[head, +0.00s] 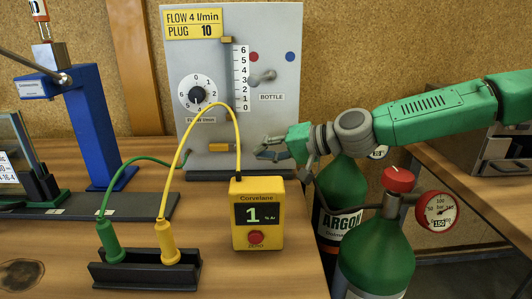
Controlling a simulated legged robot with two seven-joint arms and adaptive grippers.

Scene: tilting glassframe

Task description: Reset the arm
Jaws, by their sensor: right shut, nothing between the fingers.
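My right arm (435,120) is green and comes in from the right edge, reaching left above the gas bottles. My right gripper (264,152) is at its end, in front of the lower right part of the grey flow panel (270,115) and above the yellow meter. Its fingers are shut with nothing between them. I cannot tell whether it touches the panel. My left gripper does not show.
A yellow meter (257,236) reading 1 stands below the gripper. Green (110,240) and yellow (166,241) plugs stand in a black holder (145,278). An argon bottle (340,200) and a regulator gauge (436,211) are below my arm. A blue stand (88,130) is left.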

